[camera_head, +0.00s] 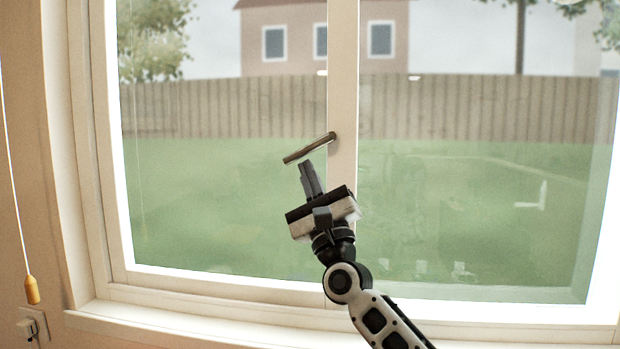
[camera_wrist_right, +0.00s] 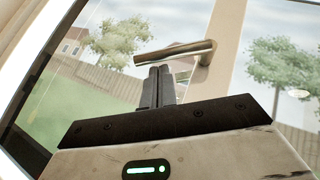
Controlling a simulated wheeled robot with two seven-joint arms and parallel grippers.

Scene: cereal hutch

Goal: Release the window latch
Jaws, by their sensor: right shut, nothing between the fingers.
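The window latch (camera_head: 309,148) is a metal lever handle on the white central window post (camera_head: 343,120). It points left from the post, its free end a little lower than its pivot end in the head view. In the right wrist view the latch (camera_wrist_right: 175,53) crosses above my fingers. My right gripper (camera_head: 306,166) is shut and empty, its fingertips just below the lever. In the wrist view the fingertips (camera_wrist_right: 160,70) lie close under the lever; I cannot tell whether they touch it. My left gripper is not in view.
The window frame and a white sill (camera_head: 200,322) run around and below the glass. A blind cord with a wooden pull (camera_head: 32,290) hangs at the left, above a wall outlet (camera_head: 32,325). A fence, lawn and house show outside.

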